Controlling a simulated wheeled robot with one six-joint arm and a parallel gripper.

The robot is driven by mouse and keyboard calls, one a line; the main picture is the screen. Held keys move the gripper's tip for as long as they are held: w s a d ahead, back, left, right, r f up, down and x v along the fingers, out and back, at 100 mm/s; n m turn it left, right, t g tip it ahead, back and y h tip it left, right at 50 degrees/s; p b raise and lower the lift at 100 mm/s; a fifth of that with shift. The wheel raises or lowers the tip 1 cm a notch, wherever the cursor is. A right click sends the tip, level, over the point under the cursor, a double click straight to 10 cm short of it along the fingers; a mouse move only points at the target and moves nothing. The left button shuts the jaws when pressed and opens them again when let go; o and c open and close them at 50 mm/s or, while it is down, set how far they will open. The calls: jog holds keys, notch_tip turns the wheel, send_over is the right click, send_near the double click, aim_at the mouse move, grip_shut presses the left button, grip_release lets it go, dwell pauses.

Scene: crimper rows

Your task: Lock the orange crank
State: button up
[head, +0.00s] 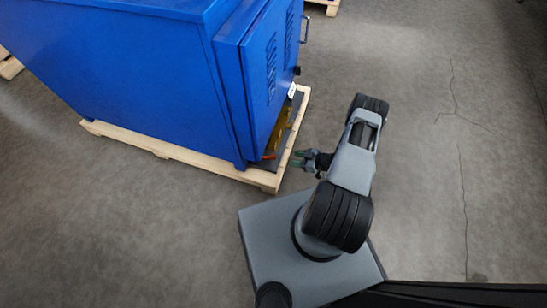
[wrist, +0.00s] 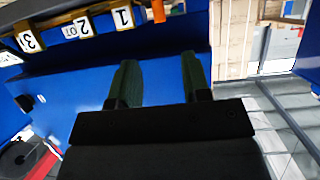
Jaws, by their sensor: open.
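My gripper (head: 303,160) is open and empty, low beside the blue cabinet's open side. In the wrist view my gripper's two green fingers (wrist: 160,78) stand apart with blue panel between them. A small orange part (wrist: 158,11), perhaps the orange crank, shows at the top of the wrist view, beyond the fingertips and apart from them. In the head view a small orange part (head: 269,157) shows low at the cabinet's opening, left of my gripper. I cannot tell its angle or whether it is locked.
The blue cabinet (head: 130,70) stands on a wooden pallet (head: 165,150), its door (head: 262,75) ajar. Yellowish blocks marked 1 (wrist: 122,18), 2 (wrist: 77,29) and 3 (wrist: 29,41) line the wrist view's top left. Concrete floor (head: 430,160) is clear at right.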

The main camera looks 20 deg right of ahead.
aim_at(274, 155)
jog(key=b+x, duration=0.3)
jog(key=x, duration=0.9)
jog(key=shift+f, duration=0.15)
grip_shut()
